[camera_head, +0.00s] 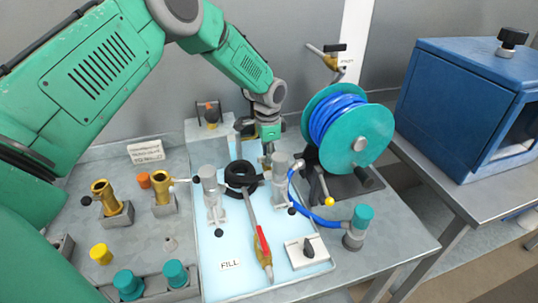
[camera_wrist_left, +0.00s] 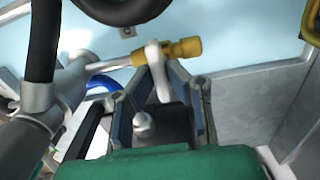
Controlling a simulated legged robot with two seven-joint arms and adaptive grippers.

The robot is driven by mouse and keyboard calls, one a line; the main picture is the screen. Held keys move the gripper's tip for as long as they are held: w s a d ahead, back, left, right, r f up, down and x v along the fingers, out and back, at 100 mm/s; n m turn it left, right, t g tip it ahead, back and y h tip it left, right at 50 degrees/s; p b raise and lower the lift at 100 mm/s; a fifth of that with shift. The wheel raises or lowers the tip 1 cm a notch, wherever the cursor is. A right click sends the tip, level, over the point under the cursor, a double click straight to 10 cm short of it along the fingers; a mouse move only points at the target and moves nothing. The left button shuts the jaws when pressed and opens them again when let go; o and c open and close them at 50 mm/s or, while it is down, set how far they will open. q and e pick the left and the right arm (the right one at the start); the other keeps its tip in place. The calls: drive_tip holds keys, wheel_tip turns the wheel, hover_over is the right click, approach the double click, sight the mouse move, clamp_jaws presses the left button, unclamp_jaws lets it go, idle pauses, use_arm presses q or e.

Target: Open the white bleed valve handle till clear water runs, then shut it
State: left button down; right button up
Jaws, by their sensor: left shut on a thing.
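The white bleed valve handle (camera_wrist_left: 157,72) shows in the left wrist view as a short white lever on a brass valve body (camera_wrist_left: 172,51). My left gripper (camera_wrist_left: 160,78) has its two fingers on either side of the handle and is shut on it. In the head view my left gripper (camera_head: 268,148) reaches down at the back of the light blue tray (camera_head: 225,268), behind the black coiled hose (camera_head: 241,166). The bleed valve is hidden there by the gripper and hose. I see no running water in either view. My right gripper is not in view.
A teal reel of blue hose (camera_head: 358,145) stands right of the gripper. Two grey upright fittings (camera_head: 211,190) flank the black hose. Brass fittings (camera_head: 103,193) stand at left. A blue cabinet (camera_head: 455,105) is at right.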

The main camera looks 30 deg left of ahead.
use_arm(q)
drive_tip(key=shift+w+a+r, duration=0.1)
drive_tip(key=c, duration=1.6)
unclamp_jaws()
wheel_tip(320, 180, up, 12)
drive_tip(key=shift+a+f, duration=0.1)
drive_tip(key=shift+f, duration=0.1)
